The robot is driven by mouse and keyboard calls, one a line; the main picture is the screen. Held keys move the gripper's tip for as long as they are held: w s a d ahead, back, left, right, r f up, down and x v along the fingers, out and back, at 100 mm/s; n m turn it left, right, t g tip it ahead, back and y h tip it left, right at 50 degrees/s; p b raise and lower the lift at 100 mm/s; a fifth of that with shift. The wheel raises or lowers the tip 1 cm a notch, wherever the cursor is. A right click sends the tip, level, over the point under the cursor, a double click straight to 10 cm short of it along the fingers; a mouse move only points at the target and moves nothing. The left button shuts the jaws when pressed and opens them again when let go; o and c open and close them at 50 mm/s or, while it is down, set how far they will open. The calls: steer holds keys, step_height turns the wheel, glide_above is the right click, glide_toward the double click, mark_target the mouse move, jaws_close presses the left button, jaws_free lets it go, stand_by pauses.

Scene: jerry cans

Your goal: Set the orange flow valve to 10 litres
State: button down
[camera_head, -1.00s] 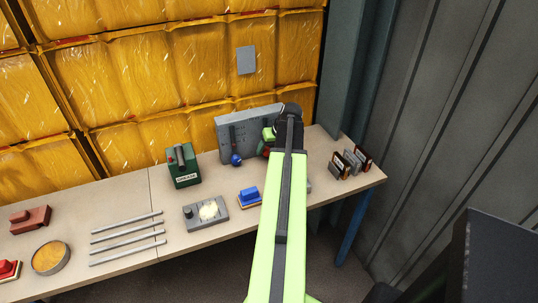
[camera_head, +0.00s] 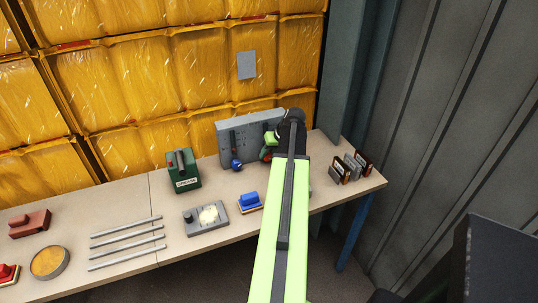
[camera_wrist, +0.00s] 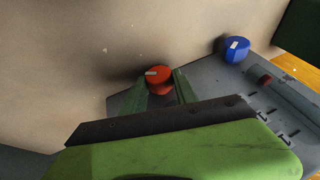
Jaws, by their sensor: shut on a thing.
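The orange-red valve knob (camera_wrist: 159,76) sits on the grey panel in the wrist view, with a pale pointer mark on its face. My gripper (camera_wrist: 161,88) has its green fingers on either side of the knob and is shut on it. In the head view, the grey upright panel (camera_head: 226,143) stands at the back of the bench, and my gripper's green part shows in front of its right half. My arm hides much of that half. I cannot read a litre setting for the knob.
A blue knob (camera_wrist: 236,48) is also on the panel, beside a slot with tick marks. Dark cards stand at the right end.

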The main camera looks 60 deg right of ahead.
steer(key=y+b, duration=0.1)
steer(key=t+y+b, duration=0.1)
steer(key=t+b, duration=0.1)
steer(key=shift+s+d+f+m+y, duration=0.2)
steer(key=shift+d+f+m+y, duration=0.1)
steer(key=shift+f+m+y, duration=0.1)
steer(key=shift+t+y+b, duration=0.4)
steer(key=shift+t+b, duration=0.1)
steer(key=shift+b, duration=0.35)
steer(key=shift+r, duration=0.15)
steer(key=c, duration=1)
jaws_free()
steer(key=shift+o, duration=0.2)
